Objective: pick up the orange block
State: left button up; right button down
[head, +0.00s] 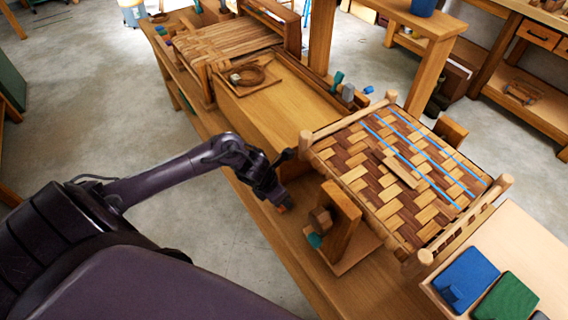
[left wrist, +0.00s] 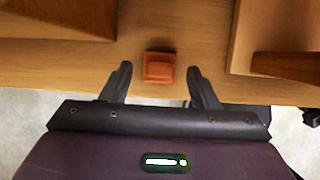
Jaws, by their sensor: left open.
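The orange block (left wrist: 160,68) sits on the wooden bench top near its edge, in the left wrist view. In that view my left gripper (left wrist: 159,72) is open, with one finger on each side of the block and a gap at both sides. In the head view my left gripper (head: 279,194) is low over the near edge of the bench. Only a small bit of the orange block (head: 288,203) shows there beside the fingers; the rest is hidden. My right gripper is not in view.
A wooden clamp-like stand (head: 341,222) is just right of my left gripper. A woven seat (head: 405,185) with blue strips lies beyond it. A wooden bench (head: 262,240) runs underneath. Blue and green pads (head: 468,279) lie at the lower right.

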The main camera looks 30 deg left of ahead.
pick_arm(q)
jog(key=shift+x, duration=1.3)
jog(key=c, duration=1)
jog(key=shift+c, duration=0.2)
